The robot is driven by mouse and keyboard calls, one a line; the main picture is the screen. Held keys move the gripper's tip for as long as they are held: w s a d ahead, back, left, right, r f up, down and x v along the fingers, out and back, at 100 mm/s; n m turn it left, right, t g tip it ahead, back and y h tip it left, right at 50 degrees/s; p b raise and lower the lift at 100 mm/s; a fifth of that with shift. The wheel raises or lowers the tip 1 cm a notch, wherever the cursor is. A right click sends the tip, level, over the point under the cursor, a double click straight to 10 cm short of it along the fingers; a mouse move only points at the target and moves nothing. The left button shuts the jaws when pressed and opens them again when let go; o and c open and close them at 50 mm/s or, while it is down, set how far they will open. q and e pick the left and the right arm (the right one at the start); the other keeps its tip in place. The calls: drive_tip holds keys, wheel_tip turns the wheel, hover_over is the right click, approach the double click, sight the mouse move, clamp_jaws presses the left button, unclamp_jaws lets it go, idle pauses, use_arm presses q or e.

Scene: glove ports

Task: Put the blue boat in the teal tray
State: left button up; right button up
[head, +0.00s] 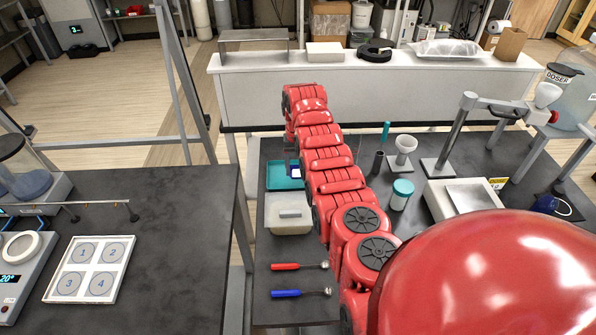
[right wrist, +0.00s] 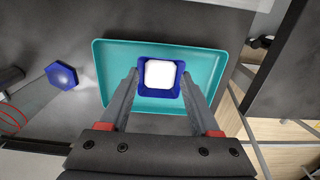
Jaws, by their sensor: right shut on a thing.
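The blue boat (right wrist: 160,93) is a small square dish with a white inside, between the fingers of my right gripper (right wrist: 159,77). The gripper is shut on it. The teal tray (right wrist: 112,60) lies directly beneath, and the boat appears within its outline. I cannot tell whether the boat touches the tray floor. In the head view the tray (head: 278,178) is partly hidden behind my red right arm, and a small part of the boat (head: 294,171) shows beside the arm. My right gripper (head: 292,163) is mostly hidden there. My left gripper is not in view.
A pale lidded box (head: 289,226) stands just in front of the tray. A red spoon (head: 298,266) and a blue spoon (head: 300,293) lie nearer. Right of my arm stand a teal-lidded jar (head: 402,194), a funnel (head: 405,146) and a balance (head: 474,195).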

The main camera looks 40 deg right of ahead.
sight(298, 174)
drive_tip(key=shift+w+f, duration=0.15)
drive_tip(key=shift+f, duration=1.7)
drive_tip(key=shift+f, duration=0.25)
drive_tip(key=o, duration=1.4)
drive_tip(key=shift+r, duration=0.1)
drive_tip(key=shift+r, duration=0.6)
wheel_tip(298, 174, up, 11)
drive_tip(key=b, duration=0.2)
drive_tip(key=shift+b, duration=0.3)
